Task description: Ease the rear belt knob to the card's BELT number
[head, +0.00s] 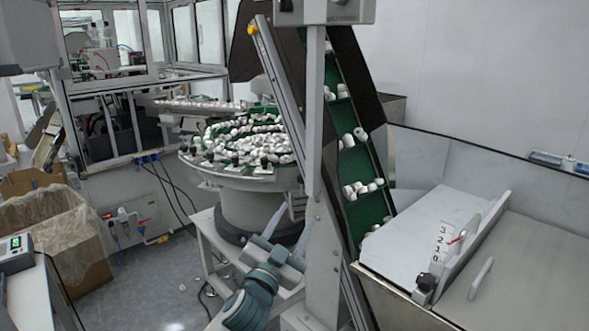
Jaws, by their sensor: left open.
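My left gripper (291,224) is open and empty. Its two grey fingers point up and away, in front of the bowl feeder's base and left of the grey conveyor post. A black knob (427,284) sits at the front corner of the hopper gate, beside a 3-2-1-0 scale (442,240) with a red pointer. I cannot tell whether it is the rear belt knob. A grey box (325,11) is cut off at the top edge; no knob on it is clear. I see no readable card with a BELT number. My right gripper is not in view.
The inclined green belt (356,160) carries white caps upward. The bowl feeder (245,181) full of caps stands behind my left gripper. The steel hopper (470,165) fills the right. A lined carton (55,225) stands at left. The grey post (322,180) stands close to my gripper.

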